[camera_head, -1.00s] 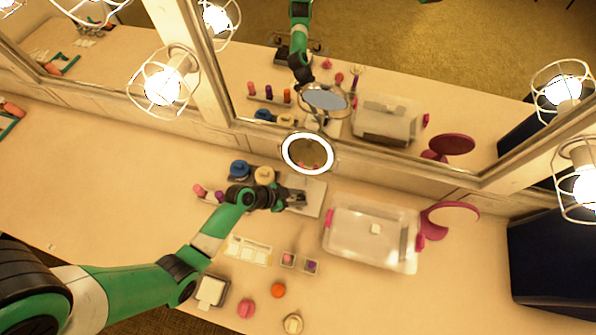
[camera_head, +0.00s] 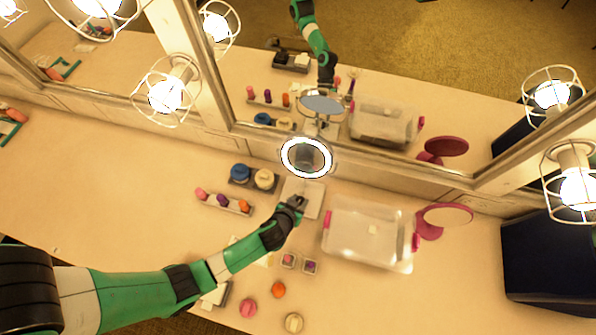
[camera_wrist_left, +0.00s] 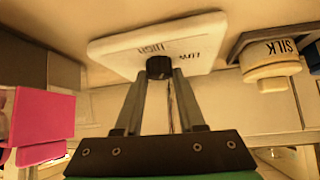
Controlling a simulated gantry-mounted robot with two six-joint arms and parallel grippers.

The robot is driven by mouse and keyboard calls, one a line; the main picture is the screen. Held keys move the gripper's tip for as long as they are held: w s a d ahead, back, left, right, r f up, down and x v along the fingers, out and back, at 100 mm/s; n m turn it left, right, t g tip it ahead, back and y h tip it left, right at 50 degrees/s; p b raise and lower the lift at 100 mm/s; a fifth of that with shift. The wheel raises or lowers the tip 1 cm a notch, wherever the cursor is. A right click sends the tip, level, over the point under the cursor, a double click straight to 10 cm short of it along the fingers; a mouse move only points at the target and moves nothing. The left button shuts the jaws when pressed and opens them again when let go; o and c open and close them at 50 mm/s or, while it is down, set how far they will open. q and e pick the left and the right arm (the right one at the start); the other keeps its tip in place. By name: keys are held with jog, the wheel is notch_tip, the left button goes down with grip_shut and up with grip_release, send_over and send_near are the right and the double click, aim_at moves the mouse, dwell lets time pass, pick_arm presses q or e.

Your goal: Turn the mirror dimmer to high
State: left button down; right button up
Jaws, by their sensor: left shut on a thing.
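A small round mirror with a lit white ring (camera_head: 306,158) stands on a pale base plate (camera_head: 312,190). In the left wrist view the base (camera_wrist_left: 205,40) carries a dark dimmer knob (camera_wrist_left: 158,67), with the words HIGH and LOW printed beside it, upside down in this view. My left gripper (camera_head: 297,203) is over the front of the base. Its two fingers (camera_wrist_left: 159,82) are shut on the knob, one on each side. The knob's pointer cannot be made out. My right gripper is not in view.
A clear lidded box (camera_head: 368,235) stands right of the base, with a pink hand mirror (camera_head: 430,222) beyond. Blue (camera_head: 240,172) and cream (camera_head: 264,179) jars sit left, above a lipstick tray (camera_head: 222,202). Small cosmetics lie in front. The wall mirror runs behind.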

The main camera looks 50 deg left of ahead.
pick_arm(q)
jog(key=shift+d+f+n+y, duration=0.1)
jog(key=shift+d+n+y, duration=0.15)
jog(key=shift+n, duration=0.25)
jog(key=shift+r+n+g+y+p, duration=0.2)
jog(key=shift+n+g+y+p, duration=0.4)
jog(key=shift+n, duration=0.3)
jog(key=shift+w+n+g+y+p, duration=0.1)
jog(key=shift+n+g+y+p, duration=0.35)
jog(key=shift+n+p, duration=0.35)
jog(key=shift+f+n+g+y+p, duration=0.15)
jog(key=shift+n+g+y+p, duration=0.15)
jog(key=shift+n+p, duration=0.15)
jog(key=shift+f, duration=0.1)
jog(key=c, duration=0.5)
grip_release()
